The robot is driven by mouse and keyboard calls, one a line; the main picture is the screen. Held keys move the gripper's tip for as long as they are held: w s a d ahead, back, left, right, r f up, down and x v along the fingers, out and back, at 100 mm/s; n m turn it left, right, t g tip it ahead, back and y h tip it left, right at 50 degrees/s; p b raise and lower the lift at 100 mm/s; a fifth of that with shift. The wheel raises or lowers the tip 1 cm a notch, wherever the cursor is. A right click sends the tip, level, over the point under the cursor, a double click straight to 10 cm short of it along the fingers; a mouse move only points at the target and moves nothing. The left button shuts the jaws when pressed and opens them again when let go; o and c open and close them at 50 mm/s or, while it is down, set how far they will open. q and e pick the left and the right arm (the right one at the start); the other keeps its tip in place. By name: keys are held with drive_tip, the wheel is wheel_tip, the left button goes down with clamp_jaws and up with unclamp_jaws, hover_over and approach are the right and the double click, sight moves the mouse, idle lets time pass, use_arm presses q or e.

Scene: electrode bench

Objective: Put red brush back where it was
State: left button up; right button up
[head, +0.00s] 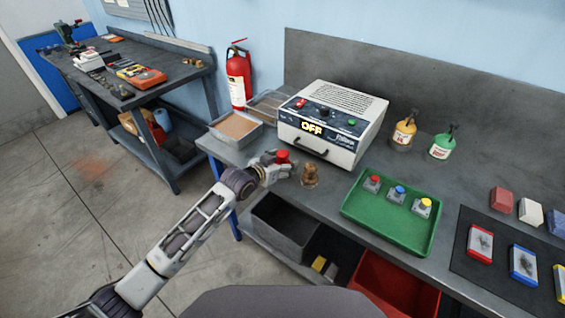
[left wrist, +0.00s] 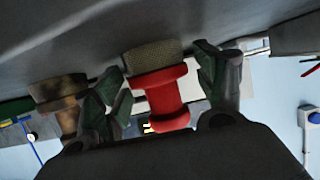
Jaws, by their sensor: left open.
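The red brush (head: 282,155) stands on the grey bench in front of the white oven-like box. In the left wrist view the red brush (left wrist: 158,97) shows its red handle and tan bristle end, with the bristle end against the bench. My left gripper (head: 278,168) is open around it. In the left wrist view the fingers of my left gripper (left wrist: 165,95) are on either side of the handle, the left one close to it. A brown brush (head: 309,176) stands just to the right of the gripper and also shows in the left wrist view (left wrist: 66,105). My right gripper is not in view.
The white box (head: 333,125) reads OFF. A green tray (head: 368,222) with red, blue and yellow-topped pieces lies to the right. Two bottles (head: 404,131) stand behind. A shallow tray (head: 215,130) is at the bench's left end. Some bench is clear between brown brush and green tray.

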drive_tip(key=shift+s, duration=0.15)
use_arm(q)
drive_tip(key=shift+r, duration=0.1)
drive_tip(key=shift+s+a+r, duration=0.1)
drive_tip(key=shift+s+a, duration=0.1)
drive_tip(key=v, duration=1.1)
drive_tip(key=shift+s, duration=0.15)
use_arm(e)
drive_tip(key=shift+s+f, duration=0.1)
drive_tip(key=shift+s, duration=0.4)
use_arm(q)
drive_tip(key=shift+a, duration=0.1)
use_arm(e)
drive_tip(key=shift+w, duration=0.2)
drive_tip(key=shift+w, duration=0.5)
